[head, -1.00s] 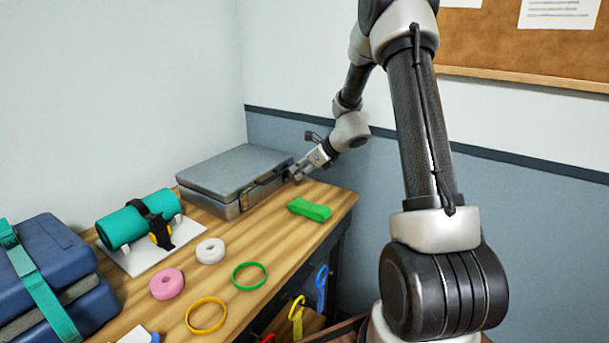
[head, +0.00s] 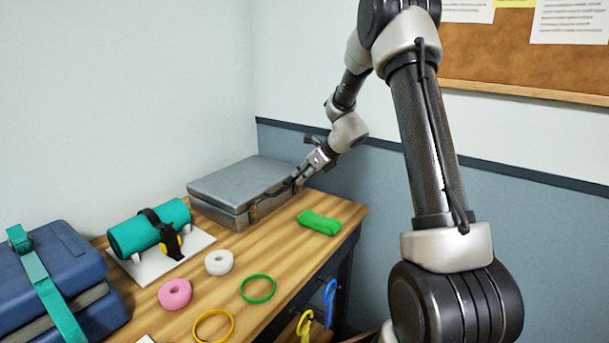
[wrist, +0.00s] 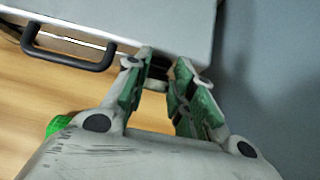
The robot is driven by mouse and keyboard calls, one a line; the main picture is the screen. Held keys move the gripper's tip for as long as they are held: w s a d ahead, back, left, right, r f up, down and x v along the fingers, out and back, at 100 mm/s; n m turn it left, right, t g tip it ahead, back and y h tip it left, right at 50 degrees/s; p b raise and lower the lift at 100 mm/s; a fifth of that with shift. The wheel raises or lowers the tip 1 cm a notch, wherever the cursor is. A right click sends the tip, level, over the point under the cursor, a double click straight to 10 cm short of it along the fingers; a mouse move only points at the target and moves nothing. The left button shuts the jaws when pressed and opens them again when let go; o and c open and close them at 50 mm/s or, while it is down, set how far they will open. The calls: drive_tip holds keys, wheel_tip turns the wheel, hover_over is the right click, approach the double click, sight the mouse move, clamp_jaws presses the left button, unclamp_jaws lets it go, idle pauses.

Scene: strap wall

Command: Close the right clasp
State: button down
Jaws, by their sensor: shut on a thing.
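A grey metal case (head: 238,182) lies on the wooden table near the back wall, with its lid down. Its dark handle (wrist: 70,48) shows in the wrist view on the front face. The left clasp (head: 254,212) shows on the front near the left end. My gripper (head: 297,181) is at the front right end of the case. In the wrist view its green-padded fingertips (wrist: 162,68) are close together at the case's front edge, shut on the right clasp (wrist: 159,86), which is mostly hidden between and behind them.
A blue case (head: 50,275) stands at left. The wall is close behind.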

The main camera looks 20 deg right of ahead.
drive_tip(key=shift+w+r, duration=0.1)
drive_tip(key=c, duration=1.2)
unclamp_jaws()
drive_tip(key=v, duration=1.2)
